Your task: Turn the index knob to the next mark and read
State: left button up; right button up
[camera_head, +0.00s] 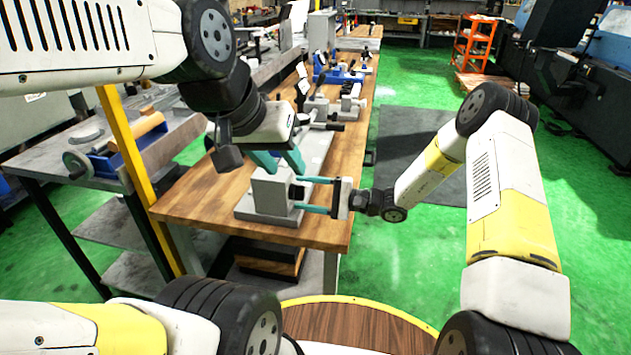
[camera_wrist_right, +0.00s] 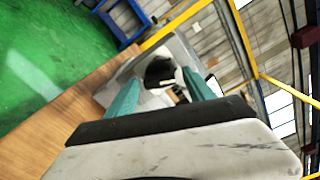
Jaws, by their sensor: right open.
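A grey block-shaped fixture (camera_head: 270,191) stands on a grey base near the front corner of the wooden bench. A small dark knob (camera_head: 297,193) is on its right face. In the right wrist view the black round knob (camera_wrist_right: 159,70) shows between the teal fingers, with a light piece beside it. My right gripper (camera_head: 302,195) comes from the right, open, its fingers level and one on each side of the knob; I cannot tell whether they touch it. It also shows in the right wrist view (camera_wrist_right: 160,80). My left gripper (camera_head: 286,168) is above the fixture, with its teal fingers apart. No mark is readable.
The wooden bench (camera_head: 205,203) carries more grey and blue devices (camera_head: 338,73) behind the fixture. A yellow post (camera_head: 135,165) stands left of the bench. A side table (camera_head: 103,182) holds a blue device. Green floor (camera_head: 385,285) is free at right.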

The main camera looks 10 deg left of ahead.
jog(key=c, duration=1.3)
jog(key=shift+c, duration=0.2)
jog(key=shift+m, duration=0.3)
jog(key=m, duration=0.8)
jog(key=shift+s, duration=0.1)
jog(key=shift+m, duration=0.3)
jog(key=o, duration=1.3)
jog(key=shift+o, duration=0.2)
